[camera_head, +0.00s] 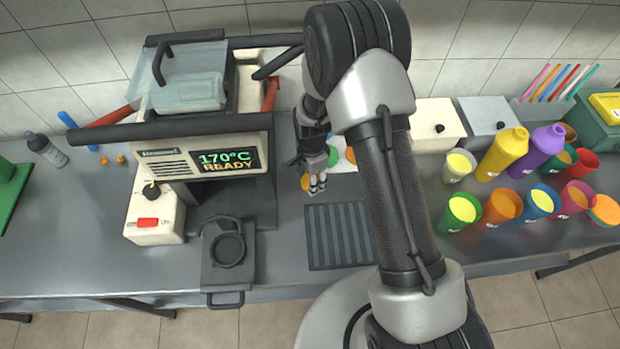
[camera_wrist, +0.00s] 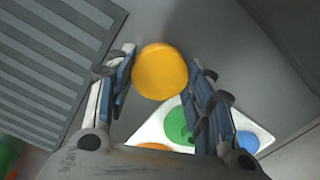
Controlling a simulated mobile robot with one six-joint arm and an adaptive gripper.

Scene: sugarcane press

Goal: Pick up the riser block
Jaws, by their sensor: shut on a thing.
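My gripper (camera_head: 317,186) is low over the counter between the fryer-like machine and my arm. In the wrist view my gripper (camera_wrist: 165,85) has its two blue-lined fingers on either side of an orange round piece (camera_wrist: 160,71) and is shut on it. The orange piece (camera_head: 305,182) also shows beside the fingertips in the head view, partly hidden. Nothing else in view is clearly a riser block, and the orange piece's height cannot be told. Whether it touches the counter cannot be told either.
A white plate (camera_wrist: 150,134) with green, blue and orange discs lies close beside my gripper. A ribbed dark mat (camera_head: 338,237) lies in front. The machine (camera_head: 205,160) reading "170°C READY" stands left. Coloured cups (camera_head: 505,206) and bottles (camera_head: 503,153) crowd the right.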

